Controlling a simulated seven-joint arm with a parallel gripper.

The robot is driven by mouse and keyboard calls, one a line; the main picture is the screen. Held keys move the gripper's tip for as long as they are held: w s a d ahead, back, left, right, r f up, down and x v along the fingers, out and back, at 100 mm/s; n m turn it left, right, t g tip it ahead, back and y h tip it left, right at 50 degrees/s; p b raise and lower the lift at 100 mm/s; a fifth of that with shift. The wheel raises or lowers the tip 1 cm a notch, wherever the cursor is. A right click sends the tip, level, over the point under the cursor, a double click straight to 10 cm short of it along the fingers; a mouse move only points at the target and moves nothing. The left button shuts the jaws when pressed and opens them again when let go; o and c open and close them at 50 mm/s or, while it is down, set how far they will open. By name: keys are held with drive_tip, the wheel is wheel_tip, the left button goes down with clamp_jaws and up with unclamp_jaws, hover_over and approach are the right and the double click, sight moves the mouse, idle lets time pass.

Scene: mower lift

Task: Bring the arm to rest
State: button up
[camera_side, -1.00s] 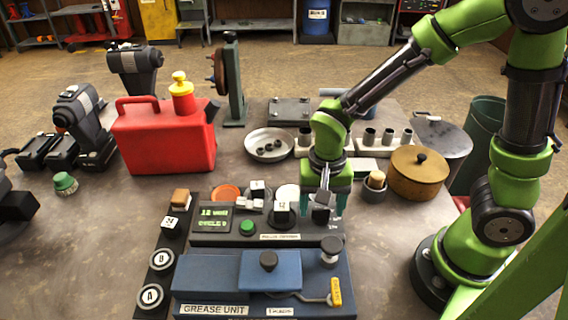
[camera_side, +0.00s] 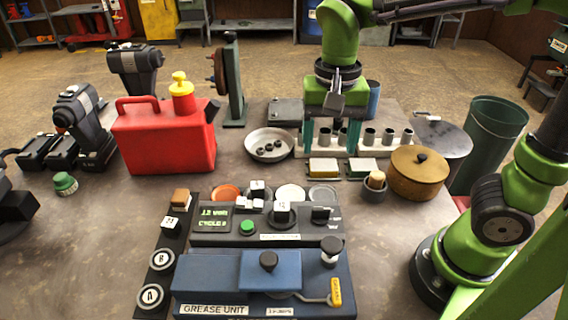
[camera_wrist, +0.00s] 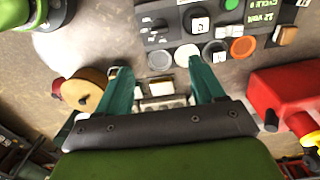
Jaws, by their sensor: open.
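In the wrist view the fingers of my gripper (camera_wrist: 160,85) are also spread. A small block with a pale top (camera_wrist: 160,88) shows between them, beyond the tips. How high the fingertips are above the table is hard to tell.
The blue grease unit (camera_side: 215,275) and its control panel (camera_side: 215,240) stand in front. A red can (camera_side: 165,150) is left, beside a metal dish (camera_side: 269,145). A brown lidded pot (camera_side: 418,175) and a green bin (camera_side: 492,140) are right. Two small blocks (camera_side: 324,168) lie below the gripper.

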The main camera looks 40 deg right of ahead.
drive_tip(key=shift+r, duration=0.1)
drive_tip(key=s+d+r+n+t+y, duration=0.1)
drive_tip(key=s+d+n+t+y, duration=0.1)
drive_tip(key=s+d+n+t, duration=0.2)
drive_tip(key=d+n+t, duration=0.1)
drive_tip(key=t, duration=0.2)
drive_tip(key=shift+d+r, duration=0.35)
drive_tip(key=shift+r, duration=0.05)
drive_tip(key=shift+c, duration=0.5)
idle(0.5)
